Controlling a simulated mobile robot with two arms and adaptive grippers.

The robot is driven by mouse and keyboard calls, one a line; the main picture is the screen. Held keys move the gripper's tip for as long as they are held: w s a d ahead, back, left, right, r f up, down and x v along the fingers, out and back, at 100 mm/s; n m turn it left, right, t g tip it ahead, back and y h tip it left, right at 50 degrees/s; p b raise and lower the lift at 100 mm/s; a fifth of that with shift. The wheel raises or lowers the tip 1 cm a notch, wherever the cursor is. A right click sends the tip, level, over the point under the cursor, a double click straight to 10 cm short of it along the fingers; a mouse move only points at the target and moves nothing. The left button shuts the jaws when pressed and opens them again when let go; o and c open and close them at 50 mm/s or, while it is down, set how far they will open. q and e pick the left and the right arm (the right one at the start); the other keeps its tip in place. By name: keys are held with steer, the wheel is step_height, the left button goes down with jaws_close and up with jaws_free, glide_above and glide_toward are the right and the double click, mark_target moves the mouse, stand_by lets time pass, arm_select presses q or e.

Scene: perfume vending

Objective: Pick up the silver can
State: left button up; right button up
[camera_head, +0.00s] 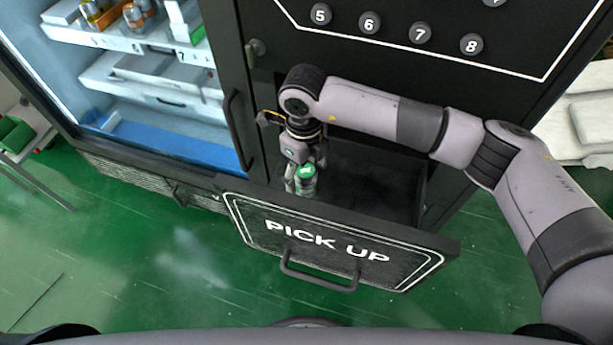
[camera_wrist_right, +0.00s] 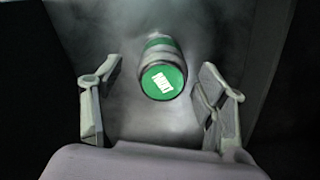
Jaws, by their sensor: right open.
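The silver can (camera_head: 306,186) has a green top with a white mark and stands in the open pick-up drawer (camera_head: 335,250). In the right wrist view the can (camera_wrist_right: 158,52) shows its green lid toward the camera, with a grey side and a green band. My right gripper (camera_head: 302,168) is open and reaches down into the drawer at the can. In the wrist view its two fingers are spread, one on each side of the can, with gaps showing between. My left gripper is not in view.
The black vending machine has number buttons (camera_head: 369,22) above the drawer. A glass door with a handle (camera_head: 237,130) and shelves (camera_head: 150,40) of bottles are at the left. The drawer's right part is empty. The green floor (camera_head: 150,270) in front is clear.

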mark_target(307, 184)
steer(key=shift+d+f+p, duration=0.15)
steer(key=shift+f+p, duration=0.55)
steer(key=shift+f, duration=2.2)
steer(key=shift+c, duration=0.3)
steer(key=c, duration=1.3)
steer(key=shift+r, duration=0.1)
